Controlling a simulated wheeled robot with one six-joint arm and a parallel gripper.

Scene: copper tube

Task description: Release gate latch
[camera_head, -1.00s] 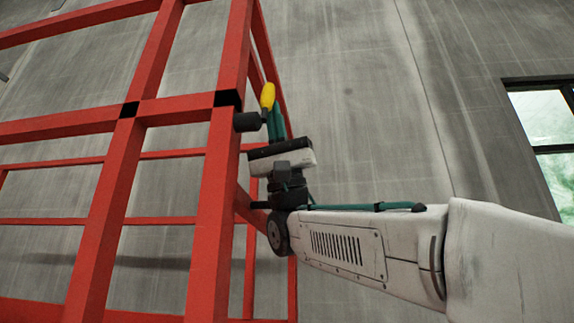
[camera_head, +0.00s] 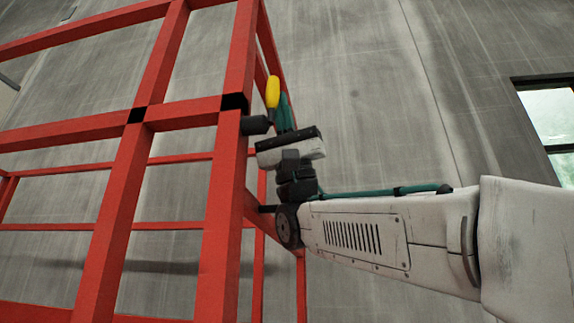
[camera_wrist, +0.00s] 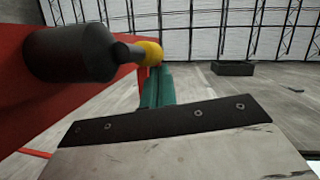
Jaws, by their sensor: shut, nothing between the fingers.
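The red gate frame (camera_head: 222,220) fills the left half of the head view. Its latch has a black cylindrical body (camera_head: 255,124) on the red post and a yellow handle (camera_head: 272,92) standing nearly upright. In the wrist view the black body (camera_wrist: 70,52) is large at upper left, with the yellow knob (camera_wrist: 150,52) at its right end. My gripper (camera_head: 284,115) has teal fingers, shut with nothing visible between them. The fingers (camera_wrist: 157,86) lie just below and beside the yellow knob in the wrist view. They look very close to the handle; I cannot tell whether they touch.
Red bars of the frame stand close to the left of my arm. A grey concrete wall (camera_head: 370,60) is behind, with a window (camera_head: 550,125) at right. Open space lies right of the latch. A dark box (camera_wrist: 232,68) shows far off in the wrist view.

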